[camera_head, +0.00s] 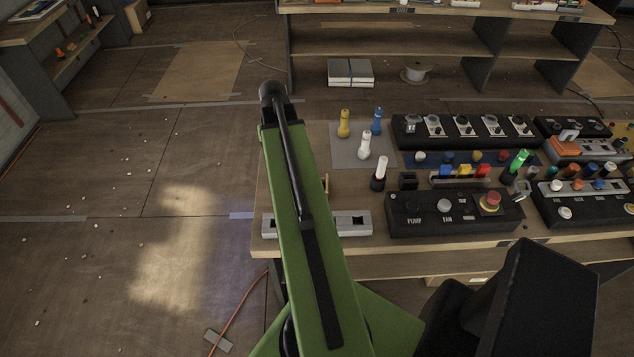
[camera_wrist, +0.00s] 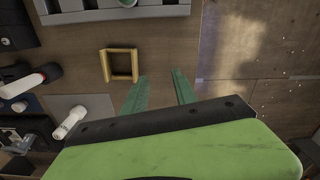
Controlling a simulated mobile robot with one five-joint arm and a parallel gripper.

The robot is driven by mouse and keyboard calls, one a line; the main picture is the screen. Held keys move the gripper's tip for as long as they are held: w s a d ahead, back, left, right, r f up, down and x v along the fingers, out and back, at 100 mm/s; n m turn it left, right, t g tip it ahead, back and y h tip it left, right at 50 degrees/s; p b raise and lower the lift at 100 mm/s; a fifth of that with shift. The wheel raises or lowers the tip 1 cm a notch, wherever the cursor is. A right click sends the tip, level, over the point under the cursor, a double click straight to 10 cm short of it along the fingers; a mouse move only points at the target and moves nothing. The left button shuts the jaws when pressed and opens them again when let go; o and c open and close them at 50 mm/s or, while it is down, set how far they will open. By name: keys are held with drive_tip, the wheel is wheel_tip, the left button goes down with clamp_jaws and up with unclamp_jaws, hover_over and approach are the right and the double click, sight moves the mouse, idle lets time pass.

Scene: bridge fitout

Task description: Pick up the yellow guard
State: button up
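The yellow guard is a small square open frame (camera_wrist: 104,66) on the wooden table, in the upper middle of the wrist view. In the head view only a thin yellow sliver of it (camera_head: 326,184) shows beside my green arm, which hides the rest. My gripper (camera_wrist: 162,82) has its two green fingers apart with nothing between them. In the wrist view the fingertips are below and right of the guard, apart from it, near the table's edge. In the head view my gripper is hidden by the arm.
A grey slotted rail (camera_head: 352,223) and a black control box (camera_head: 455,213) lie near the guard. A black-based white lever (camera_head: 379,174) stands close by. A grey mat (camera_head: 340,154) holds yellow, blue and white pieces. Bare floor (camera_head: 130,200) is left of the table.

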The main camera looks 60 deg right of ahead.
sight(327, 182)
drive_tip(key=s+d+r+m, duration=0.1)
drive_tip(key=s+d+m, duration=0.2)
drive_tip(key=s+d, duration=0.8)
wheel_tip(327, 182, down, 12)
drive_tip(key=b, duration=1.1)
drive_tip(key=shift+w+a+b, duration=0.1)
drive_tip(key=shift+a+b, duration=0.05)
drive_tip(key=shift+b, duration=0.2)
drive_tip(key=f+b, duration=0.5)
drive_tip(key=shift+a+f, duration=0.2)
drive_tip(key=shift+a, duration=0.1)
drive_tip(key=shift+r, duration=0.2)
drive_tip(key=shift+c, duration=0.4)
clamp_jaws()
